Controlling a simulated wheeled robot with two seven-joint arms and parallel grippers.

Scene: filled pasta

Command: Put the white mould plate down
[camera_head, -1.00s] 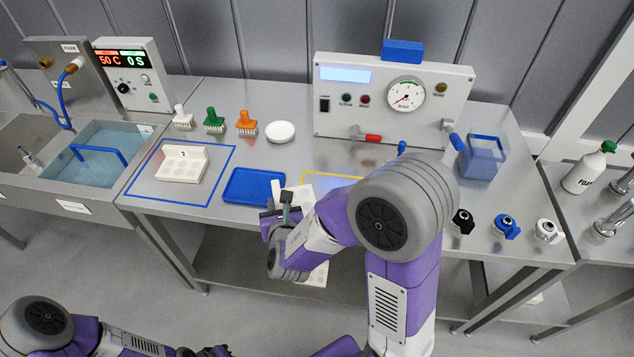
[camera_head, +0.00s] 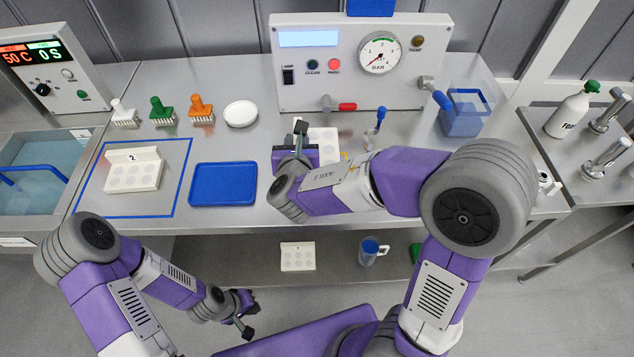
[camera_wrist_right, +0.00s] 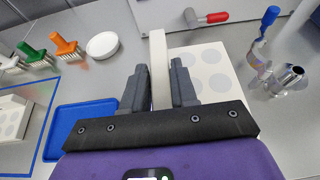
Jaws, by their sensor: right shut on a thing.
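My right gripper (camera_head: 299,140) is shut on the white mould plate (camera_head: 324,143), which has round grey recesses. In the right wrist view, the right gripper (camera_wrist_right: 159,85) clasps the plate's upright white edge (camera_wrist_right: 158,55), and its flat face with recesses (camera_wrist_right: 205,70) spreads to the right. The plate is over the steel table in front of the gauge machine; whether it touches the table I cannot tell. A bit of yellow outline (camera_head: 344,156) shows beside it, mostly hidden by my arm. My left gripper (camera_head: 243,314) is open and empty, low in front of the table.
A second mould plate (camera_head: 135,176) marked 2 sits inside a blue outline. A blue tray (camera_head: 223,184) lies left of my right gripper. Brushes and a white dish (camera_head: 240,114) stand behind. The gauge machine (camera_head: 355,70) with its red-handled valve stands close behind the held plate.

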